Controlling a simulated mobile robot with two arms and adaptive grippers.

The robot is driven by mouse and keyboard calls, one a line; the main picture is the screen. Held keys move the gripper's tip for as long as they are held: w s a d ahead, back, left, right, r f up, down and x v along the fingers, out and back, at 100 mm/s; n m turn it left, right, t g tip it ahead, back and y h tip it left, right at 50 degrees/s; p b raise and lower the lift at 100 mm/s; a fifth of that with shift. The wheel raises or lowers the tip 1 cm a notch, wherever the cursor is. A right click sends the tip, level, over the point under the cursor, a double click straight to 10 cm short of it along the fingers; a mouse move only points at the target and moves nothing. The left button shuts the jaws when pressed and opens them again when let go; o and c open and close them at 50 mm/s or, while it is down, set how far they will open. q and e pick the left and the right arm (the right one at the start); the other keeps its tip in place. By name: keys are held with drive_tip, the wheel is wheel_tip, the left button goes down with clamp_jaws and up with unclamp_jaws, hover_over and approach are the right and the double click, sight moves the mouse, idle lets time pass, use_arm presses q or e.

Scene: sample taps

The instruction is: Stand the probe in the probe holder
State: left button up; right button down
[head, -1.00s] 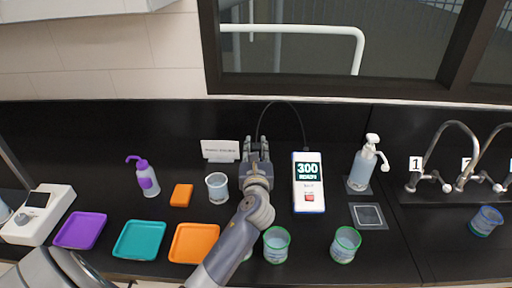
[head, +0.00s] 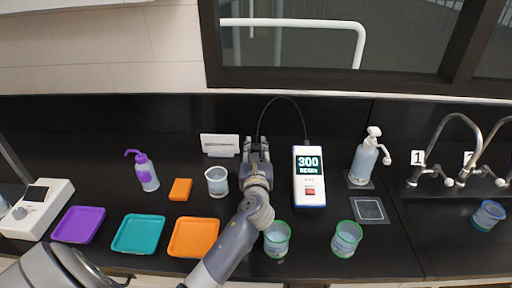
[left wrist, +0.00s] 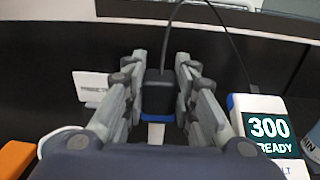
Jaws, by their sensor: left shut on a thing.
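My left gripper (head: 257,148) is shut on the probe (left wrist: 158,95), a black block with a blue band and a pale lower part. A dark cable rises from its top and loops to the white meter (head: 309,192), which reads 300 READY. The probe is upright between the fingers in the left wrist view. A white label card (head: 220,145) stands just left of the gripper; its print is too small to read surely. I cannot make out the probe holder; the gripper hides the spot below the probe. My right gripper is not in view.
A beaker (head: 217,184) stands close left of my arm, with an orange block (head: 180,190) beside it. Green-rimmed beakers (head: 277,241) (head: 346,241) stand in front. Trays (head: 194,238) lie at left. A pump bottle (head: 364,162) and taps (head: 449,150) are at right.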

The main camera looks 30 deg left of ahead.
use_arm(q)
drive_tip(key=shift+f+b, duration=1.15)
drive_tip(key=shift+f, duration=0.85)
drive_tip(key=o, duration=1.7)
drive_tip(key=shift+s+d, duration=0.1)
drive_tip(key=shift+s+d+r+p, duration=0.2)
drive_tip(key=shift+s+d+p, duration=0.2)
drive_tip(key=shift+s+p, duration=0.15)
drive_tip(key=v, duration=0.1)
drive_tip(key=p+v, duration=0.1)
drive_tip(key=v, duration=0.2)
drive_tip(key=shift+s+d+r+p, duration=0.1)
drive_tip(key=shift+s+r+p, duration=0.15)
drive_tip(key=shift+r+p, duration=0.1)
drive_tip(key=shift+f, duration=0.1)
